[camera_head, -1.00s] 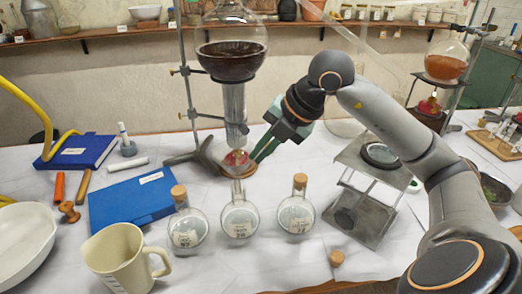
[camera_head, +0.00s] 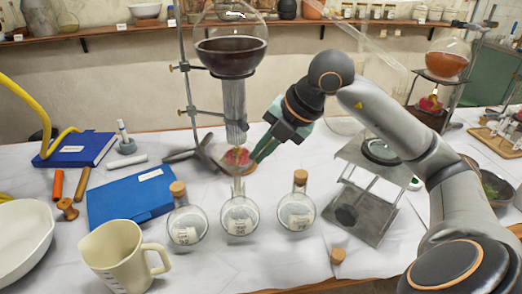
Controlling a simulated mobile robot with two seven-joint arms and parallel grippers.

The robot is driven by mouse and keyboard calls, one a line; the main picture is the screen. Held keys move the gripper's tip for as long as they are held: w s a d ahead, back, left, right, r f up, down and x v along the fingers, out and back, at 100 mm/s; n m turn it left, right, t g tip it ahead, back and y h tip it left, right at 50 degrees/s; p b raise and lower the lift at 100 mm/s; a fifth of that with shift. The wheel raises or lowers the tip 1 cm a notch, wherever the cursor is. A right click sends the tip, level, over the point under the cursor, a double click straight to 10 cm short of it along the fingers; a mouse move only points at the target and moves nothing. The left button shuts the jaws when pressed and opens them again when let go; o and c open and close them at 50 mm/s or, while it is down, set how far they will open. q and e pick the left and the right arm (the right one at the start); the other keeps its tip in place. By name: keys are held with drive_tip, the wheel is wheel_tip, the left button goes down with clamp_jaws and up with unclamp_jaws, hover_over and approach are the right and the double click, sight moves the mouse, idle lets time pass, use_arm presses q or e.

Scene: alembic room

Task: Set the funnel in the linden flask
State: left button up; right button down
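Three round glass flasks with paper labels stand in a row on the table; I cannot read which is linden. The left flask (camera_head: 187,224) and the right flask (camera_head: 296,212) have cork stoppers. The middle flask (camera_head: 239,216) is uncorked, its neck open at the top. My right gripper (camera_head: 254,160) points down and left, its green fingers close together just above and right of that neck. A faint clear funnel (camera_head: 238,169) seems to be at the fingertips, over the middle flask's neck. Whether its stem is inside the neck is unclear. My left gripper is out of view.
A loose cork (camera_head: 338,256) lies front right. A beige jug (camera_head: 122,257) stands front left, near a blue book (camera_head: 131,199). A stand with a large dark-filled vessel (camera_head: 231,55) rises behind the flasks. A metal stand (camera_head: 362,205) is right of them.

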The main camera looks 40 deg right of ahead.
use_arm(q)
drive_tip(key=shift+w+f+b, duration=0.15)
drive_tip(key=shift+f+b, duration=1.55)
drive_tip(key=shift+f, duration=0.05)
use_arm(e)
drive_tip(key=shift+f, duration=1.8)
idle(0.9)
drive_tip(key=c, duration=1)
unclamp_jaws()
drive_tip(key=shift+o, duration=0.2)
use_arm(q)
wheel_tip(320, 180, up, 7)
drive_tip(key=p, duration=0.7)
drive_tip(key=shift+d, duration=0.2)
use_arm(e)
wheel_tip(320, 180, up, 7)
drive_tip(key=shift+r, duration=0.15)
idle(0.7)
